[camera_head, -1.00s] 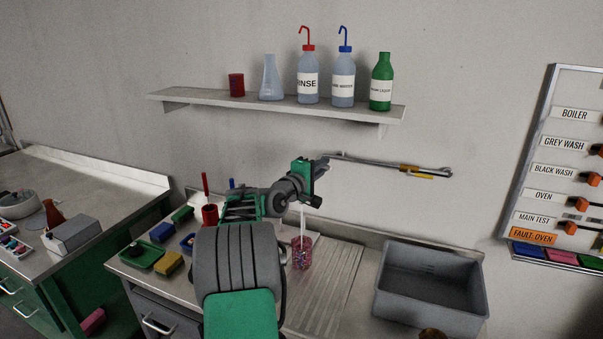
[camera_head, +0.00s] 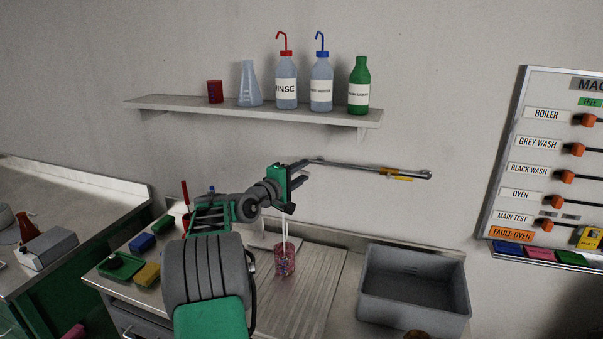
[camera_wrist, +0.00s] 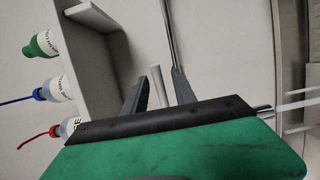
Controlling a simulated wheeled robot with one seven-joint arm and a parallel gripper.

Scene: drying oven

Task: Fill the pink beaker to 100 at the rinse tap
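The pink beaker (camera_head: 286,263) stands upright on the ribbed drainboard in the head view; its marks and fill level are too small to read. A thin pale vertical stream (camera_head: 284,226) drops into it from below my gripper. The wrist view shows a silver spout end (camera_wrist: 263,110) with pale streaks beside it. My gripper (camera_head: 299,173) is up by the wall above the beaker. In the wrist view its fingers (camera_wrist: 158,80) are apart, with a pale grey lever-like piece (camera_wrist: 156,88) between them; I see gaps beside it. The tap body is mostly hidden.
A thin wall pipe with a yellow part (camera_head: 396,177) runs right of my gripper. A grey basin (camera_head: 413,290) stands to the right. A shelf (camera_head: 250,112) with bottles is above. Sponges and a green tray (camera_head: 120,267) lie left. A switch panel (camera_head: 548,170) is far right.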

